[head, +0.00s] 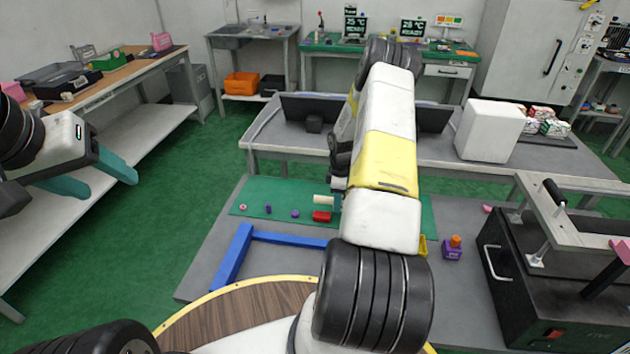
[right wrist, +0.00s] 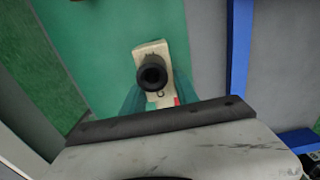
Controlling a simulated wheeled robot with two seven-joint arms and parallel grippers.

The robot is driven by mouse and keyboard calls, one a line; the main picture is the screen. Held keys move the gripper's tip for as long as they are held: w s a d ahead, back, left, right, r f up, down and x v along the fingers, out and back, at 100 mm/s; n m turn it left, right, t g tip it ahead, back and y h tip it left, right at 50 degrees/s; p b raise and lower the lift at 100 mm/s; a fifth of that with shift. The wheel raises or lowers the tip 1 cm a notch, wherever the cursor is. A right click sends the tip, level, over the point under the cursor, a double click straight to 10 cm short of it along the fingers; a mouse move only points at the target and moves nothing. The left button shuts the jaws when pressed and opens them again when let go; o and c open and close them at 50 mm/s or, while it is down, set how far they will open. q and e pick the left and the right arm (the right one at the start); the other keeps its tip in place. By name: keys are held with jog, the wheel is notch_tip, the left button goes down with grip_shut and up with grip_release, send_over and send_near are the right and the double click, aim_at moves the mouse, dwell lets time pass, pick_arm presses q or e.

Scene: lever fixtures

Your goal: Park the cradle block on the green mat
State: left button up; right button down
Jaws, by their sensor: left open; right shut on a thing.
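The green mat (head: 272,189) lies on the grey table in the head view, partly hidden by my right arm. It also fills much of the right wrist view (right wrist: 95,45). My right gripper (right wrist: 157,97) is shut on a cream block (right wrist: 151,52) with a dark round knob, apparently the cradle block. The block is over the mat in the wrist view; whether it touches the mat I cannot tell. In the head view a cream part (head: 323,200) shows beside my arm, behind a red block (head: 321,216). My left gripper (head: 100,178) is open and empty, away from the table.
Small pink, blue and purple pieces (head: 268,209) lie on the mat's left part. A blue frame (head: 236,255) lies in front. A purple block with an orange top (head: 452,247) and a black press (head: 545,290) stand right. Another table (head: 270,140) stands behind.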

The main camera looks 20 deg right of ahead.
jog(key=w, duration=0.4)
jog(key=w+d, duration=0.1)
jog(key=w, duration=0.1)
jog(key=shift+w+d+f, duration=0.1)
jog(key=shift+w+f, duration=0.15)
jog(key=shift+f, duration=1.8)
jog(key=shift+f, duration=0.15)
jog(key=c, duration=0.9)
grip_release()
